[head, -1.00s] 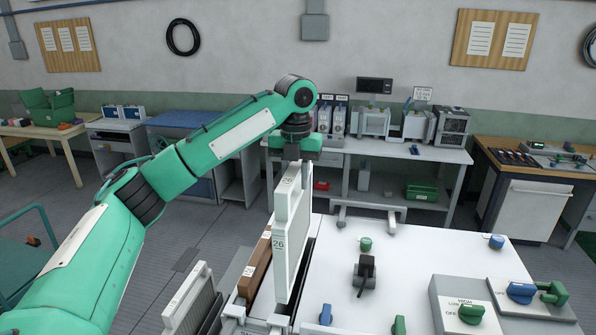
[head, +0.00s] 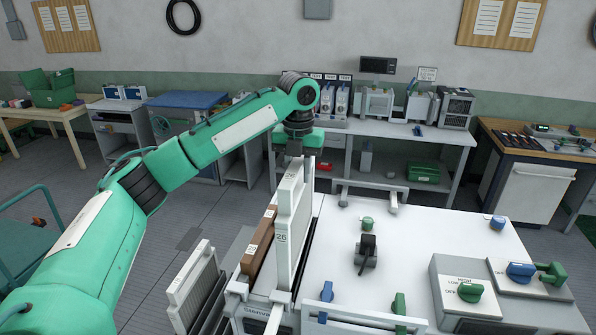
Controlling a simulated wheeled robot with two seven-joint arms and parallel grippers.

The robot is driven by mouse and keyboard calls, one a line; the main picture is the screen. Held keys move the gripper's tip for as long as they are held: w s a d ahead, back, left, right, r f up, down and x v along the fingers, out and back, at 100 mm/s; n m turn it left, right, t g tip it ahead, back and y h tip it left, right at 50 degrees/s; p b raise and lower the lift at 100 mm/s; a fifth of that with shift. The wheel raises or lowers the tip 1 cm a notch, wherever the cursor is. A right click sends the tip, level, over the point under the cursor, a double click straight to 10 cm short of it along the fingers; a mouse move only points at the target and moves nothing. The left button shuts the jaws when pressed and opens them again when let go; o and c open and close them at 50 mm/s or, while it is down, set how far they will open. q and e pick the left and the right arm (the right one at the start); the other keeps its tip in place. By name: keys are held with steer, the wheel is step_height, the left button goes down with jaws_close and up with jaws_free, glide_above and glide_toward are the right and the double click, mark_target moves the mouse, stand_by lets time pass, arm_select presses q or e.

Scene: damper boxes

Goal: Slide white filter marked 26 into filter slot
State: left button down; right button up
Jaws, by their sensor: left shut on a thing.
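The white filter (head: 286,240) with 26 printed on its near edge stands upright, held from above. My left gripper (head: 299,160) is shut on its top. The filter's lower end is at the dark slot (head: 308,262) along the left side of the white-topped box (head: 420,235). I cannot tell how deep it sits in the slot. A brown filter (head: 260,245) stands just left of it. My right gripper is not in view.
Another white-framed filter (head: 195,285) stands in a holder at the lower left. The box top bears a black lever (head: 367,250), a green knob (head: 367,223) and blue knobs. A grey bench (head: 440,145) with devices stands behind.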

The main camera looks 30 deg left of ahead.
arm_select(q)
steer(key=shift+s, duration=0.1)
steer(key=shift+f, duration=0.4)
stand_by(0.9)
steer(key=shift+f, duration=1.3)
step_height(320, 180, down, 7)
steer(key=shift+b, duration=0.3)
stand_by(0.3)
steer(key=shift+f+b, duration=0.6)
steer(key=shift+f, duration=3.25)
